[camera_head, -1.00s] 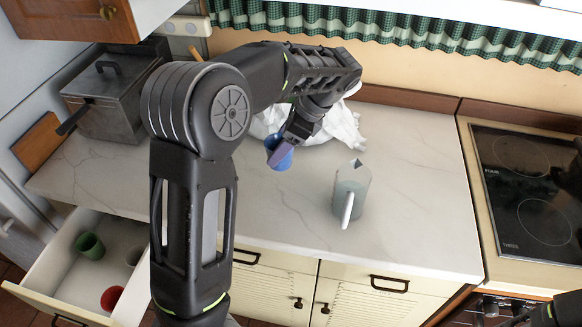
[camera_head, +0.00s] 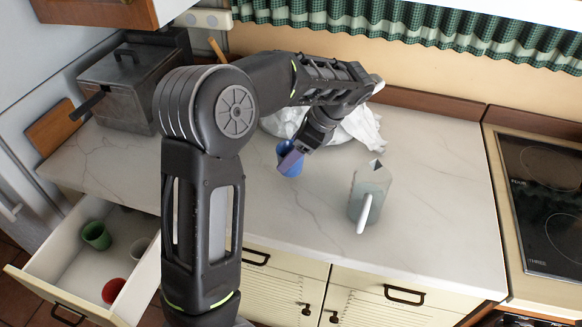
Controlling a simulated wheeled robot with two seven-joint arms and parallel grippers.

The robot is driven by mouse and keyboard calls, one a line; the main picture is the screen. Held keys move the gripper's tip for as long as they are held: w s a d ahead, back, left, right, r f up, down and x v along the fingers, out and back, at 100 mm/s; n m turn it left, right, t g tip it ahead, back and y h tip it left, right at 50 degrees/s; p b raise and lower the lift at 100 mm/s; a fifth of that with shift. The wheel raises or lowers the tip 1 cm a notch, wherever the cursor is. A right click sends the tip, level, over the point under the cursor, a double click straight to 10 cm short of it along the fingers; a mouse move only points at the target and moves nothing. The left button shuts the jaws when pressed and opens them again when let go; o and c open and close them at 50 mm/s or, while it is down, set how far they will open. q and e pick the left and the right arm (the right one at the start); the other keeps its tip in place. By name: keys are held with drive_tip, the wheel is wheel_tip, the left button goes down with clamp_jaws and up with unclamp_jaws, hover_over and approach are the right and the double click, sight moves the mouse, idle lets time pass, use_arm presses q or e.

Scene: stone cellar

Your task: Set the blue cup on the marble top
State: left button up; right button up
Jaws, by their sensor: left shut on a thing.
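The blue cup (camera_head: 284,150) is over the middle of the marble top (camera_head: 270,210), in front of a crumpled white cloth. My left gripper (camera_head: 291,161) reaches down to it from above and is shut on it. My right gripper is not in view.
A translucent pitcher (camera_head: 370,192) with a white handle stands right of the cup. The white cloth (camera_head: 352,128) lies behind. A grey lidded pot (camera_head: 125,90) stands at left. The open drawer (camera_head: 75,262) holds green, red and white cups. The hob (camera_head: 545,195) is at right.

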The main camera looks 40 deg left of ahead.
use_arm(q)
drive_tip(key=shift+r, duration=0.1)
wheel_tip(320, 180, down, 3)
drive_tip(key=shift+f, duration=0.4)
drive_tip(key=shift+f, duration=0.15)
drive_tip(key=o, duration=1.5)
